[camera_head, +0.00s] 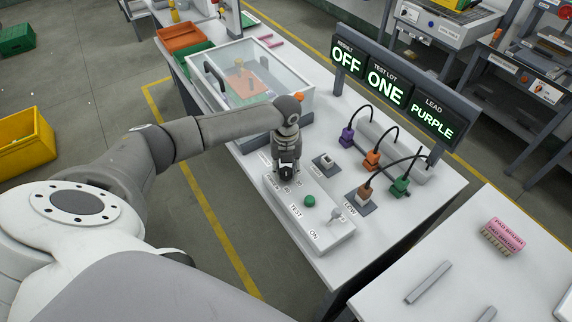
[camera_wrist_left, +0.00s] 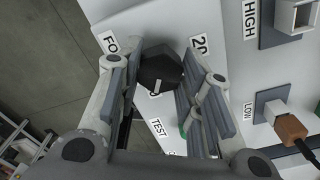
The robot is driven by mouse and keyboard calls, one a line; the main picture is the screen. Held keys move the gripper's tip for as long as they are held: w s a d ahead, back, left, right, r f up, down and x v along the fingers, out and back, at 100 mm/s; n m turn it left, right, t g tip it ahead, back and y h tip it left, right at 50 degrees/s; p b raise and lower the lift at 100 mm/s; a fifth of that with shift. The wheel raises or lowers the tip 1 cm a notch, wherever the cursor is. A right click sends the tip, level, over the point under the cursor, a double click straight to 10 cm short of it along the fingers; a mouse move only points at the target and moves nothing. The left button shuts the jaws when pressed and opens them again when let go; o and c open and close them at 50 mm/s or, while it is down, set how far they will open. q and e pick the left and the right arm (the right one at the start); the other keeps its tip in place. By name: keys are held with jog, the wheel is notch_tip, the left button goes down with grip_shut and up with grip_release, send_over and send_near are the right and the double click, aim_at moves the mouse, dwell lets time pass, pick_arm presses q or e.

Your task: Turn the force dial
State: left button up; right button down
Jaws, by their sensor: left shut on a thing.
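The force dial (camera_wrist_left: 161,68) is a black faceted knob with a white mark on its side facing the bottom of the left wrist view. It sits on the white control box (camera_head: 325,230), between a label starting "FO" (camera_wrist_left: 110,42) and a "20" label (camera_wrist_left: 200,45). My left gripper (camera_head: 287,178) points down over the box's far end, its fingers on both sides of the dial and shut on it. In the head view the gripper largely hides the dial. My right gripper is not in view.
The box carries a green button (camera_head: 310,201) at TEST and a switch (camera_head: 335,214) near ON. Signs (camera_head: 389,88) read OFF, ONE and PURPLE. A brown plug (camera_head: 365,192) sits at LOW; the HIGH socket (camera_head: 326,161) looks empty. A clear-walled case (camera_head: 250,85) stands behind my arm.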

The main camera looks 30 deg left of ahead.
aim_at(286, 171)
pick_arm(q)
jog(key=o, duration=1)
notch_tip(286, 171, up, 12)
dwell(0.6)
